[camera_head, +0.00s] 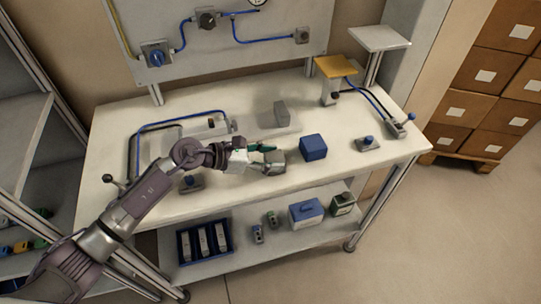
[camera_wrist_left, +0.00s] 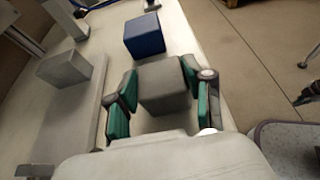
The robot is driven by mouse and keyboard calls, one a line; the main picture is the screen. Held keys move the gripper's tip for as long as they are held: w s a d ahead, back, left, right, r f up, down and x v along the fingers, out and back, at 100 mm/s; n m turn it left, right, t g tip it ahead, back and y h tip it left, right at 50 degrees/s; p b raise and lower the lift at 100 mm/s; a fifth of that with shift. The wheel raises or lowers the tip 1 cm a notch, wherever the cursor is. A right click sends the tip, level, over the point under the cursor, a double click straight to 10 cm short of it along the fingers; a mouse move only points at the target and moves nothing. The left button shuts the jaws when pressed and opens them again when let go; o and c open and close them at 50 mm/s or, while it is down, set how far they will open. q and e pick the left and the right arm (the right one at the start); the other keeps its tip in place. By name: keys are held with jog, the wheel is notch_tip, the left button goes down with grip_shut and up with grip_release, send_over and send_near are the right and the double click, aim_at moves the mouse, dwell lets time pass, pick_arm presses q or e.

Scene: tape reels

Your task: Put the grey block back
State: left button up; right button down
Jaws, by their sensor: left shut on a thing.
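My left gripper (camera_head: 266,156) is over the front middle of the white table (camera_head: 235,190), shut on a grey block (camera_head: 275,163). In the left wrist view this grey block (camera_wrist_left: 163,84) sits between the green finger pads of the left gripper (camera_wrist_left: 160,98). Whether it touches the table is hard to tell. A second, paler grey block (camera_head: 281,113) stands on a pale flat plate behind the gripper; it also shows in the left wrist view (camera_wrist_left: 64,68). A blue block (camera_head: 313,147) stands on the table to the right of the held block, apart from it.
A yellow-topped stand (camera_head: 335,67) and cables are at the table's back right. A blue cable frame (camera_head: 180,120) is at the left. The lower shelf holds several boxes.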

pick_arm(q)
jog(key=o, duration=0.9)
jog(key=shift+f, duration=0.15)
jog(key=o, duration=0.4)
jog(key=shift+o, duration=0.2)
jog(key=shift+r, duration=0.25)
jog(key=b+v, duration=0.3)
jog(key=v, duration=0.7)
jog(key=shift+a, duration=0.3)
jog(key=shift+v, duration=0.75)
jog(key=shift+s+d+r, duration=0.1)
jog(key=shift+s, duration=0.1)
